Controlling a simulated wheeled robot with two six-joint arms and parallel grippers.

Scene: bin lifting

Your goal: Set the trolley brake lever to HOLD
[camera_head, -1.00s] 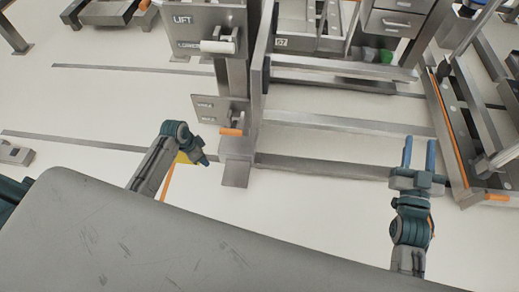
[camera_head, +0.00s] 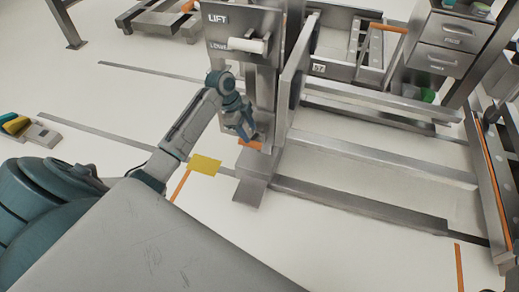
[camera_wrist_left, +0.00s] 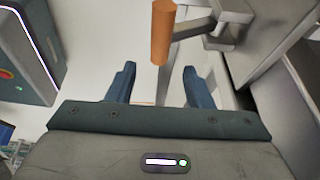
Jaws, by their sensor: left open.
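The brake lever shows as an orange handle (camera_head: 249,144) low on the grey lift post, and it shows large in the left wrist view (camera_wrist_left: 162,33). My left gripper (camera_head: 248,135) is open at the lever in the head view. In the left wrist view, the handle's near end lies at the gap between the two blue fingertips (camera_wrist_left: 159,70), with no finger closed on it. The small panel behind the lever is mostly hidden by the gripper, and its labels cannot be read. My right gripper is out of view.
Above the lever is the LIFT panel (camera_head: 219,19) with a white handle (camera_head: 243,45). Steel rails (camera_head: 370,155) run to the right. A yellow floor patch (camera_head: 205,165) lies left of the post foot (camera_head: 249,190). Open floor lies to the left.

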